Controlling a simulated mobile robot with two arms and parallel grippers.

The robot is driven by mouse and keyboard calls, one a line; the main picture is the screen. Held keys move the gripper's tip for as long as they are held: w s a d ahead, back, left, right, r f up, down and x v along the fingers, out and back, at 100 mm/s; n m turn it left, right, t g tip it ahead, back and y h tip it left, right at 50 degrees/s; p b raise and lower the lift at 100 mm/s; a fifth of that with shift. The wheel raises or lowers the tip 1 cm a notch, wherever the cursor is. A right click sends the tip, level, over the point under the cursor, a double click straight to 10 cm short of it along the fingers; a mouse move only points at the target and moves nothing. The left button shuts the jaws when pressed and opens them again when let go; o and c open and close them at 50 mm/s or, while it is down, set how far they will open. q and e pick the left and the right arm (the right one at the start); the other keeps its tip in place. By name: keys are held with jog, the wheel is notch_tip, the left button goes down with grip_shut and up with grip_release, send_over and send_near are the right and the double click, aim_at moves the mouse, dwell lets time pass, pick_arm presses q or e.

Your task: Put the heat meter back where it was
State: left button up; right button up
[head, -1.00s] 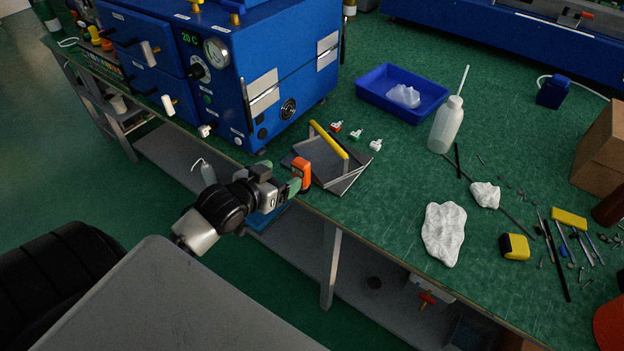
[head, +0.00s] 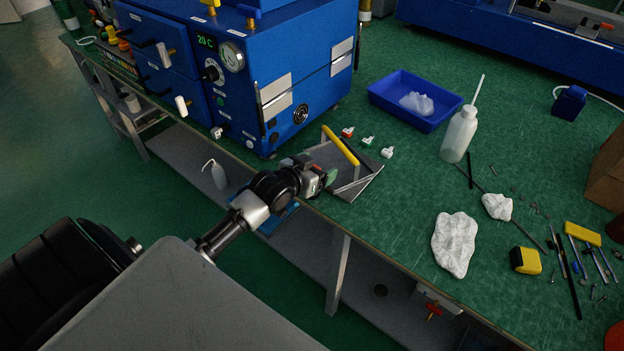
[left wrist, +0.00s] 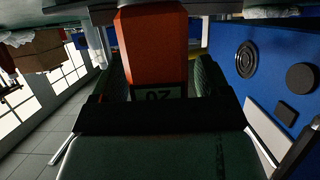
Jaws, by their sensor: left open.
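The heat meter, an orange-red body (left wrist: 152,45) with a small dark display reading 20, stands between the two fingers of my left gripper (left wrist: 160,82) in the left wrist view. The fingers are open, one on each side of it; I cannot tell whether either touches it. In the head view my left gripper (head: 328,179) is at the bench's front edge, by the grey tray with the yellow bar (head: 352,186), and hides most or all of the meter. My right gripper is not in view.
The blue press (head: 275,65) stands close behind and left of my gripper. Small white connectors (head: 368,141), a blue bin (head: 385,103) and a white bottle (head: 458,136) lie beyond the tray. The green bench (head: 405,185) is clear right of the tray.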

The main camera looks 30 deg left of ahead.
pick_arm(q)
jog(key=c, duration=1.1)
jog(key=shift+r, duration=0.1)
jog(key=shift+c, duration=0.2)
